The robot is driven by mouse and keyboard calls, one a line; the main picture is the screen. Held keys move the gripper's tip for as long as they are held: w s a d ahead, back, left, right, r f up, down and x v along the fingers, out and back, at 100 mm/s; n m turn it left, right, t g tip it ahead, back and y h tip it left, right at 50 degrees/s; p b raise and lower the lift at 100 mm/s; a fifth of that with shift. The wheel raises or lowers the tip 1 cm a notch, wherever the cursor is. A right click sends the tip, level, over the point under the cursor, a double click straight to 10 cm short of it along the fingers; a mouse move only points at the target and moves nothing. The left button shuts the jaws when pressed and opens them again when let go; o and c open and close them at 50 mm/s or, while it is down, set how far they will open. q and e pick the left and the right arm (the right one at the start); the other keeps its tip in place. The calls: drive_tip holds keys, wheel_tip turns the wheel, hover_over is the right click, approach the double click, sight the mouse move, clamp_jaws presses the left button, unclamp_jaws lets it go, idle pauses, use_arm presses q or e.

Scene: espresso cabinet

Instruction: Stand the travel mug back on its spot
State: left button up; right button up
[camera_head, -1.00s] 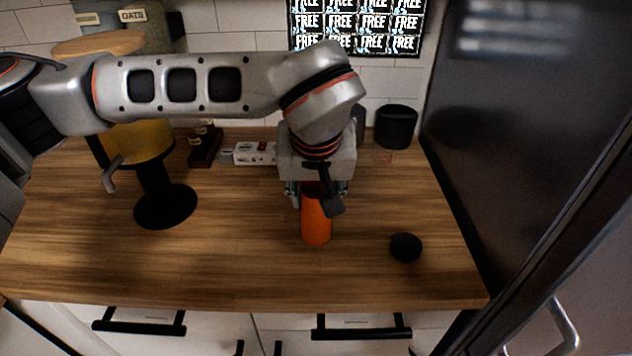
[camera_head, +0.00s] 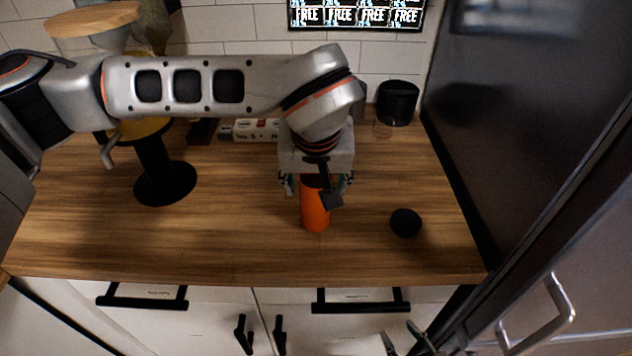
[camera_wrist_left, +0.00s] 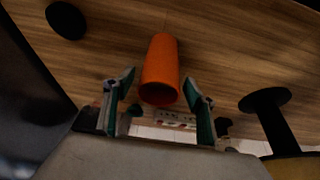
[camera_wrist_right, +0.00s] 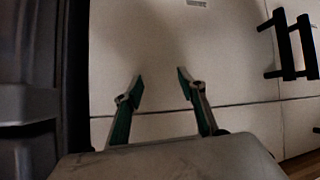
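The orange travel mug (camera_head: 315,208) appears upright on the wooden counter, right of centre. In the left wrist view, the mug (camera_wrist_left: 162,62) shows its dark mouth toward my gripper. My left gripper (camera_head: 317,184) is over the mug's top, pointing down. Its fingers (camera_wrist_left: 160,76) are spread either side of the mug, with visible gaps. Part of the mug's upper end is hidden by the gripper in the head view. A flat black round piece (camera_head: 405,222) lies right of the mug. My right gripper (camera_wrist_right: 158,80) is open and empty, low before the pale cabinet fronts.
A black stand (camera_head: 165,183) is at left. A white box (camera_head: 256,129) and a black cylinder (camera_head: 397,103) are at the back. A dark fridge-like panel (camera_head: 520,120) bounds the right. Drawer handles (camera_head: 360,307) line the front. The counter between stand and mug is clear.

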use_arm(q)
drive_tip(key=shift+r, duration=0.35)
drive_tip(key=v, duration=1.1)
drive_tip(key=shift+s+r, duration=0.25)
